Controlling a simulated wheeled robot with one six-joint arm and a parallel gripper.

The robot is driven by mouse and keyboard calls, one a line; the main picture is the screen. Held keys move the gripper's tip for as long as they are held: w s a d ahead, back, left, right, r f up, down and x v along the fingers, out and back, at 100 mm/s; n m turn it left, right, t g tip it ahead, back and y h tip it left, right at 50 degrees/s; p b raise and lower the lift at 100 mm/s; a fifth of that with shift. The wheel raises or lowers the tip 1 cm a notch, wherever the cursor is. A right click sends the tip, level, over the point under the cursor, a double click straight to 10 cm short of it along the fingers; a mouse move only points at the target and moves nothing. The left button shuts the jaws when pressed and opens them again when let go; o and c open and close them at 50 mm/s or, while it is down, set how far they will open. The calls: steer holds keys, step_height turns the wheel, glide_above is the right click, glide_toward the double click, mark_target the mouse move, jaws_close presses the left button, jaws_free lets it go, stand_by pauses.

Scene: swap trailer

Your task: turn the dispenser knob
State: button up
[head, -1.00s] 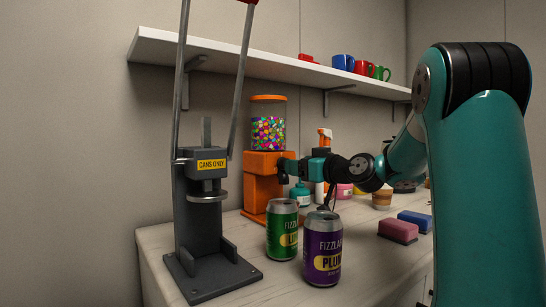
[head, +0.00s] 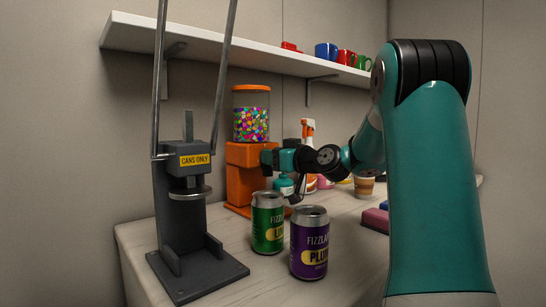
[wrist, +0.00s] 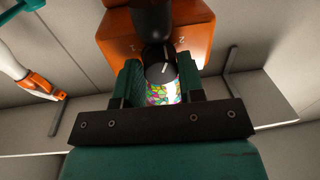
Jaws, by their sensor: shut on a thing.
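The orange dispenser (head: 243,180), with a clear jar of coloured candies (head: 251,124) on top, stands on the counter behind the cans. My gripper (head: 272,160) is at the right side of its body in the head view, where it hides the knob. In the wrist view, the dispenser (wrist: 197,32) is upside down. My gripper (wrist: 160,76) has its two teal fingers on either side of a dark round knob (wrist: 158,73) with a pale line, and is shut on it.
A grey can press (head: 182,215) labelled CANS ONLY stands left. A green can (head: 267,225) and a purple can (head: 309,245) stand in front of the dispenser. A spray bottle (head: 308,135) and a cup (head: 365,186) are behind my arm. A shelf (head: 230,48) with mugs hangs above.

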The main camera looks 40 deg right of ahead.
steer(key=m, duration=0.4)
steer(key=shift+m, duration=0.3)
steer(key=o, duration=0.9)
steer(key=shift+s+f, duration=0.1)
